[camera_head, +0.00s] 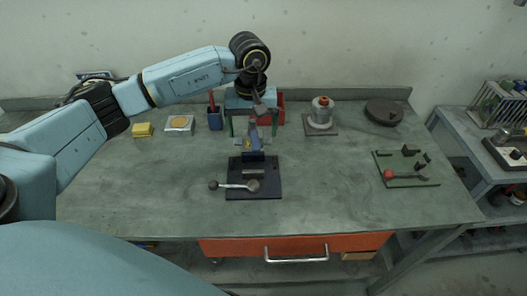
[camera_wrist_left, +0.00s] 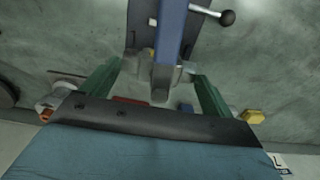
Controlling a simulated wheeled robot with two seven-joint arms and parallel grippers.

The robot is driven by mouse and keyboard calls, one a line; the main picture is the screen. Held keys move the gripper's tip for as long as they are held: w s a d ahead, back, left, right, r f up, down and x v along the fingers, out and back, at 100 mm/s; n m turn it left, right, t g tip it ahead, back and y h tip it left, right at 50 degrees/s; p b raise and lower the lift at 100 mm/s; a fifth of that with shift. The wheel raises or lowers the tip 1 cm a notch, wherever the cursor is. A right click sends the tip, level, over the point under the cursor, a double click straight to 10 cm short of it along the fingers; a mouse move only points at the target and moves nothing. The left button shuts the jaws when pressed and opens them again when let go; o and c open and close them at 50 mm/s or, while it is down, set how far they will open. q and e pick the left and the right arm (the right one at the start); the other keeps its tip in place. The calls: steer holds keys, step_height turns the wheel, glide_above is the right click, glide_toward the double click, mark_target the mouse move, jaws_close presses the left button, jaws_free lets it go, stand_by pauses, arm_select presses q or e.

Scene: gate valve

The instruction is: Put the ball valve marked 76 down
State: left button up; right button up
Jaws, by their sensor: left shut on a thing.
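My left gripper (camera_head: 254,128) points down above the back middle of the bench. Its green fingers are shut on the ball valve (camera_head: 253,139), which has a grey body and a long blue lever. In the left wrist view, the valve (camera_wrist_left: 170,35) sits between the fingertips of the left gripper (camera_wrist_left: 161,70), its lever running towards a dark base plate. No number is readable on it. In the head view, the lever's near end overlaps the dark clamp plate (camera_head: 235,191); I cannot tell whether they touch. My right gripper is not in view.
The dark plate carries a silver handle (camera_head: 235,185) with a ball end. A green fixture plate (camera_head: 405,181) with a red-knobbed lever is at right. The left front bench (camera_head: 150,190) is clear.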

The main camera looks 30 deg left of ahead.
arm_select(q)
glide_toward(253, 155)
steer(key=shift+s+d+f, duration=0.35)
steer(key=shift+s+f, duration=0.25)
steer(key=shift+s+d+f, duration=0.35)
steer(key=shift+s+f, duration=0.2)
steer(key=shift+s, duration=0.05)
step_height(253, 155, down, 4)
steer(key=shift+w+f+p, duration=0.1)
steer(key=shift+f+p, duration=0.05)
steer(key=shift+p, duration=0.25)
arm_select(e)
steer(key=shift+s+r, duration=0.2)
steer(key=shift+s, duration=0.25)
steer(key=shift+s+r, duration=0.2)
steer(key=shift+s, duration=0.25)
arm_select(q)
steer(key=shift+f, duration=0.1)
steer(key=shift+f, duration=0.1)
steer(key=o, duration=1.1)
steer(key=shift+f, duration=0.1)
steer(key=shift+o, duration=1.1)
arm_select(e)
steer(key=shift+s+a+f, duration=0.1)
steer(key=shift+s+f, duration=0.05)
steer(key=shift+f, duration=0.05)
